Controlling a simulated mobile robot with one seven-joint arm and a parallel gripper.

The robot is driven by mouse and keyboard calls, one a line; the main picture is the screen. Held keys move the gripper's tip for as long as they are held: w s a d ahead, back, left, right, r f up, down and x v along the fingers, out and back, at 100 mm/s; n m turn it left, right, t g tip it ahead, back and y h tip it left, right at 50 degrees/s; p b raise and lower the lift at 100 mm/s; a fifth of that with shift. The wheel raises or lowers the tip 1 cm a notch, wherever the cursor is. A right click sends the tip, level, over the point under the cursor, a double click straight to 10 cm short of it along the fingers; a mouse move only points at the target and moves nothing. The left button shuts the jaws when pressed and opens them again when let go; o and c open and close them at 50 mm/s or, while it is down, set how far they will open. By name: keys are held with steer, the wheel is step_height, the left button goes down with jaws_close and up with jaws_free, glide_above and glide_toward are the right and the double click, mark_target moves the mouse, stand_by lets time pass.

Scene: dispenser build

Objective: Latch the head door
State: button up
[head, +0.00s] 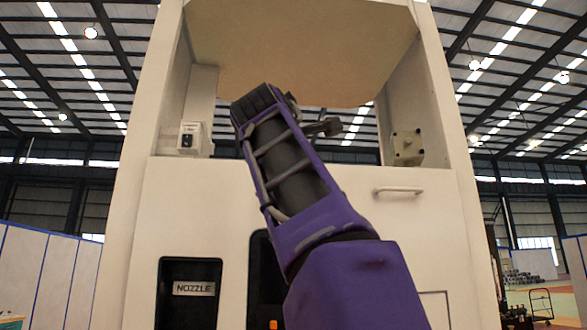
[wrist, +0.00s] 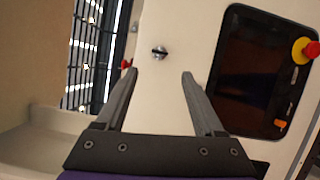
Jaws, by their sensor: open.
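A small round silver latch knob (wrist: 159,53) with a dark slot is on a cream panel (wrist: 175,25) in the wrist view. I cannot tell for certain whether this panel is the head door. My gripper (wrist: 160,76) is open and empty. Its two dark fingers point toward the panel, and the knob shows just beyond the gap between the fingertips. I cannot tell whether the fingers touch the panel. A small red part (wrist: 126,64) shows beside the left fingertip. In the head view my purple arm reaches up in front of the white dispenser cabinet (head: 190,220), and the fingers and knob cannot be made out.
A dark screen (wrist: 255,75) with a red emergency stop button (wrist: 310,49) is right of the fingers. The cabinet has an open bay under a beige top panel (head: 300,45), a bar handle (head: 398,191) and a NOZZLE recess (head: 190,270). Small boxes (head: 190,138) (head: 407,148) flank the bay.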

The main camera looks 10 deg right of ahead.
steer(key=b+v, duration=0.1)
steer(key=v, duration=0.7)
steer(key=shift+b, duration=0.4)
steer(key=shift+w, duration=0.1)
